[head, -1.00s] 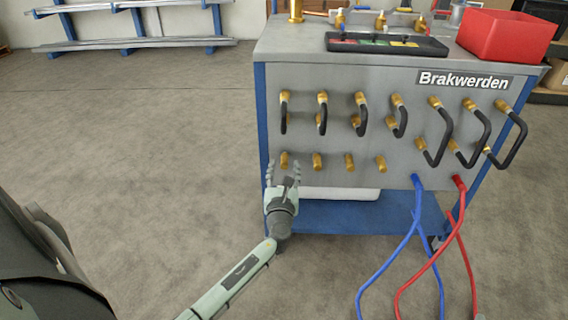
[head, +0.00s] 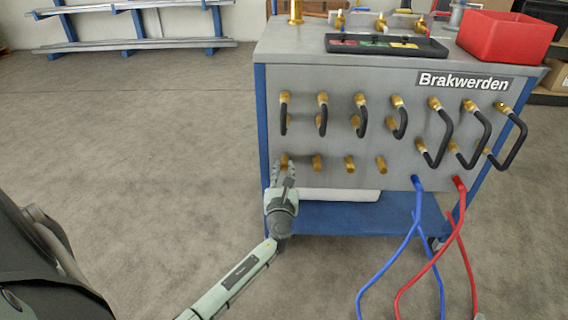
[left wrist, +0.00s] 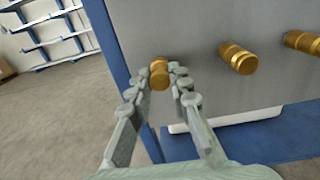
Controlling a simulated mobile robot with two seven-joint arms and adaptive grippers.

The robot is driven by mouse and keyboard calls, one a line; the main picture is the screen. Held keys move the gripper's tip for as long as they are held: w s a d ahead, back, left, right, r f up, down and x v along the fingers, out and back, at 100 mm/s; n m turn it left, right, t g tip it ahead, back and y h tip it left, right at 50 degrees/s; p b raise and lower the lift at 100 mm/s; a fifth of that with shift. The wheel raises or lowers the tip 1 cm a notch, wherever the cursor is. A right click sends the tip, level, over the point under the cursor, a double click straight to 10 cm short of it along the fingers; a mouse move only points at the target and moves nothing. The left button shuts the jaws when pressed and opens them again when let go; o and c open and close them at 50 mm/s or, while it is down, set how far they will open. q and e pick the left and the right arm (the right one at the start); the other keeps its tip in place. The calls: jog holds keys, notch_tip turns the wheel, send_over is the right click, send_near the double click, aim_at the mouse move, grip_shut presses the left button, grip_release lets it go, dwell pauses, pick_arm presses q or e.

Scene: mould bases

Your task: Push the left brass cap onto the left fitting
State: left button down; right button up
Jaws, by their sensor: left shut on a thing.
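The left brass cap (head: 284,160) is at the left end of the lower row on the mould base's grey front face. My left gripper (head: 283,167) comes from below, its fingers shut on this cap. In the left wrist view the cap (left wrist: 159,74) sits between the fingertips of my gripper (left wrist: 160,86), one finger on each side. The left fitting is mostly hidden behind the cap, so I cannot tell how far the cap sits on it. My right gripper is not in view.
More brass pieces stick out to the right in the same row, the nearest one (head: 317,161) close by. Black looped hoses (head: 322,115) hang above. Blue (head: 404,245) and red hoses (head: 463,225) hang at the right. Open floor (head: 150,150) lies to the left.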

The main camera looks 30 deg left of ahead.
pick_arm(q)
jog(key=shift+p+v, duration=0.55)
jog(key=shift+v, duration=1.9)
jog(key=shift+s, duration=0.15)
jog(key=p+v, duration=0.1)
jog(key=v, duration=0.4)
jog(key=shift+s+d, duration=0.2)
jog(key=shift+s, duration=0.15)
